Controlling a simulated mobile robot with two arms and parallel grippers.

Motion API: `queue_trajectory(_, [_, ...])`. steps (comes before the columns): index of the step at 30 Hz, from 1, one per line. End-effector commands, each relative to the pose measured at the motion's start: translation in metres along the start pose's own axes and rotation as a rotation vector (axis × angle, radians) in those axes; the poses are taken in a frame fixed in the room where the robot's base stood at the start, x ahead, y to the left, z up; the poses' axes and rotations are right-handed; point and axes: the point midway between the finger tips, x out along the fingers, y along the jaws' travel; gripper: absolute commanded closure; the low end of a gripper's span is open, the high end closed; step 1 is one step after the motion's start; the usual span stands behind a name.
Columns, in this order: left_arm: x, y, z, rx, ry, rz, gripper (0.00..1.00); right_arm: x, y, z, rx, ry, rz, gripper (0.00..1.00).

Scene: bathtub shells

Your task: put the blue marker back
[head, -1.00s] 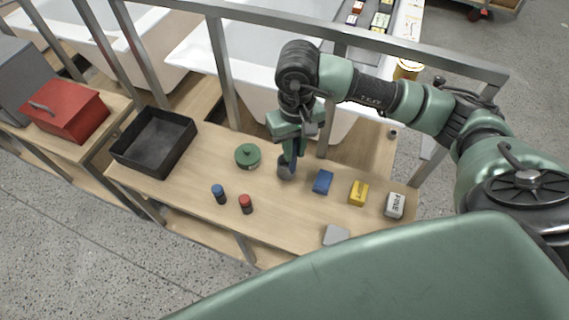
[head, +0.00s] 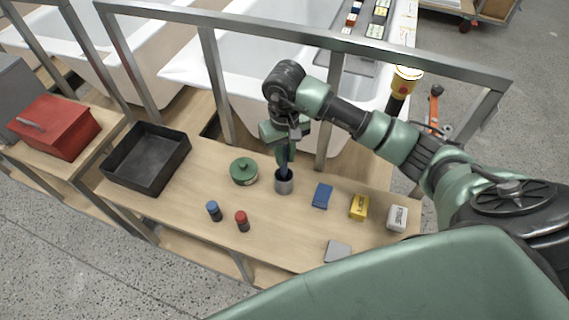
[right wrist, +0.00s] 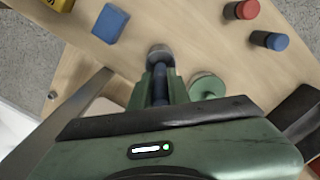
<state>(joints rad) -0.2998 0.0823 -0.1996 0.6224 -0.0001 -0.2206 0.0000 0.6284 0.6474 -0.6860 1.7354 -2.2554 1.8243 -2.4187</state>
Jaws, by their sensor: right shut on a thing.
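My right gripper (head: 285,152) points down over the grey cup (head: 284,184) on the wooden bench. It is shut on the blue marker (head: 283,165), a dark blue stick that stands roughly upright. The marker's lower end is at the cup's mouth; I cannot tell how far inside it reaches. In the right wrist view the marker (right wrist: 160,86) shows between the fingers, in line with the cup (right wrist: 159,54). My left gripper is not in view.
A green lidded pot (head: 244,171) stands close left of the cup. Blue-topped (head: 214,210) and red-topped (head: 242,220) cylinders stand in front. Blue (head: 322,195), yellow (head: 359,207) and white (head: 397,217) blocks lie right. A black tray (head: 147,160) is far left; metal rails stand behind.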

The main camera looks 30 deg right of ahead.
Motion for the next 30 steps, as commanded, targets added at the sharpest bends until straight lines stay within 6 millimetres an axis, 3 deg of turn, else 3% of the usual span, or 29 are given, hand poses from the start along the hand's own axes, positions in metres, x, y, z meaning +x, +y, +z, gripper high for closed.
queue_trajectory(12, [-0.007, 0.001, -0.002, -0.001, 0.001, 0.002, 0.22, 0.048, -0.001, 0.000, 0.000, -0.001, -0.001, 1.00])
queue_trajectory(24, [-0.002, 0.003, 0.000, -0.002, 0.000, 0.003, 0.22, 0.054, 0.000, -0.001, -0.001, 0.003, 0.000, 1.00])
queue_trajectory(25, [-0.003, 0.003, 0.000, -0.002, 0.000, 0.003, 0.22, 0.054, 0.000, -0.001, -0.001, 0.003, 0.000, 0.80])
queue_trajectory(27, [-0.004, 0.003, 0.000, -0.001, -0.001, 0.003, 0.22, 0.052, 0.000, -0.001, -0.001, 0.002, 0.000, 0.61])
queue_trajectory(30, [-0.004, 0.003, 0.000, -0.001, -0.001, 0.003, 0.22, 0.052, 0.000, -0.001, 0.000, 0.002, 0.000, 0.61])
